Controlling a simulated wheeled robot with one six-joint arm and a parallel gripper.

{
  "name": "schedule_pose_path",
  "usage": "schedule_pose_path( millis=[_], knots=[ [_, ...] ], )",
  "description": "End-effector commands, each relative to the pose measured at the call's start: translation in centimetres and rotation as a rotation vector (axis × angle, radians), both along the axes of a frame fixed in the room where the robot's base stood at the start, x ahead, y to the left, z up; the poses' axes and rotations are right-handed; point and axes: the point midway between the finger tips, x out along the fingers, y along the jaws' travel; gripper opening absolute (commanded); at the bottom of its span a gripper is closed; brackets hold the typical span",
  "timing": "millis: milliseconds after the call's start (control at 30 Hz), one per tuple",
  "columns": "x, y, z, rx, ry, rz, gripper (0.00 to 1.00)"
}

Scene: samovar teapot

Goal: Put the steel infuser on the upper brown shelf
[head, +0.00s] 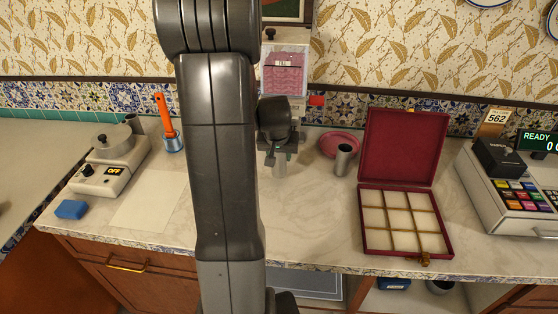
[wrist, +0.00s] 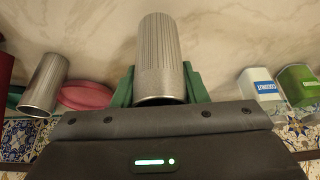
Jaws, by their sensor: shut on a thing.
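A ribbed steel cylinder, which I take to be the steel infuser (wrist: 160,55), stands out from between the green fingers of my gripper (wrist: 160,86) in the wrist view. The fingers are shut on its sides. In the head view my gripper (head: 281,154) is over the back middle of the counter, and what it holds is mostly hidden. I cannot tell whether it touches the counter. A second, plainer steel cylinder (head: 343,160) stands to the right, and also shows in the wrist view (wrist: 45,84). I cannot make out the upper brown shelf.
A pink dish (head: 338,142) is behind the second cylinder. An open red compartment box (head: 364,222) and a cash register (head: 515,190) stand at right. A scale (head: 110,165), blue block (head: 71,209) and orange-handled tool (head: 163,110) are at left. My arm hides the middle.

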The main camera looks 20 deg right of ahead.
Motion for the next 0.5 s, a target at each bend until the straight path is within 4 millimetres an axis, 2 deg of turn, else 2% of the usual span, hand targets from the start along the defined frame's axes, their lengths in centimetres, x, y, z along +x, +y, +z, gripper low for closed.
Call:
schedule_pose_path(
  millis=[233,500],
  knots=[
    [-0.1,0.0,-2.9,0.001,0.004,0.0,0.17],
    [0.0,0.0,-3.4,0.0,0.0,-0.001,0.17]
  ],
)
